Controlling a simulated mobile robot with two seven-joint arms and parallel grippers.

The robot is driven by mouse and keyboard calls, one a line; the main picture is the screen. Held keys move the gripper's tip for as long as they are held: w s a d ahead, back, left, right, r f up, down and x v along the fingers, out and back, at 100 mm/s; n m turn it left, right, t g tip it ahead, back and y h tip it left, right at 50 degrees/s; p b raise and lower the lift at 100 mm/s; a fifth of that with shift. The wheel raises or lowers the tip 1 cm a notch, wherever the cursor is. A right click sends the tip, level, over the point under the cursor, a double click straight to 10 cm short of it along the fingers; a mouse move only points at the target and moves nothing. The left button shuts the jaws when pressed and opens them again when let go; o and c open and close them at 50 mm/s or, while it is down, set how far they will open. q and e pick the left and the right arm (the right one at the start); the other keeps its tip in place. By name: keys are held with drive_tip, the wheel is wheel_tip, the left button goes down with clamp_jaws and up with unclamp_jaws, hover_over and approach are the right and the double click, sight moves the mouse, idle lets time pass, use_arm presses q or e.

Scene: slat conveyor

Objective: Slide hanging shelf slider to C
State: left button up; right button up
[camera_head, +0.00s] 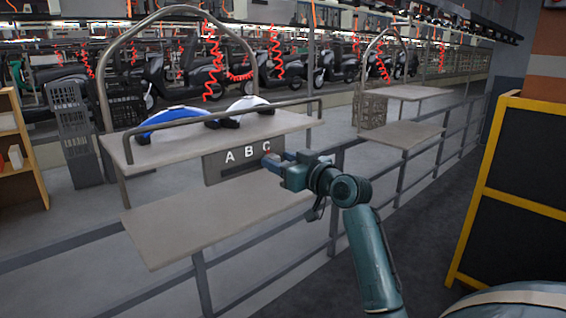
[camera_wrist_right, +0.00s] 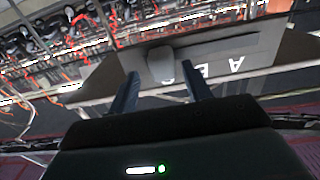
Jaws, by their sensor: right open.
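The hanging shelf's grey panel (camera_head: 216,169) carries white letters A, B and C below the upper shelf. A dark horizontal slot runs under the letters. My right gripper (camera_head: 275,158) is in front of the panel's right end, by the C, and hides part of it there. In the right wrist view the panel (camera_wrist_right: 225,50) appears upside down. A grey slider knob (camera_wrist_right: 161,63) shows at the slot's C end, between the tips of my open right gripper (camera_wrist_right: 160,72). I cannot tell whether the fingers touch it. My left gripper is out of view.
The upper shelf (camera_head: 180,150) bears a blue-and-white part (camera_head: 172,118) and a white part (camera_head: 248,104) behind a rail. A lower shelf (camera_head: 205,225) juts out below the panel. A yellow-framed dark board (camera_head: 515,195) stands at right.

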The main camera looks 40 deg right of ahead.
drive_tip(key=shift+s+f, duration=0.1)
drive_tip(key=shift+s, duration=0.35)
use_arm(q)
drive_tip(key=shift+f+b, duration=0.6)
drive_tip(key=shift+b, duration=0.5)
use_arm(e)
drive_tip(key=s+d, duration=0.1)
drive_tip(key=s, duration=1.1)
drive_tip(key=shift+s, duration=0.1)
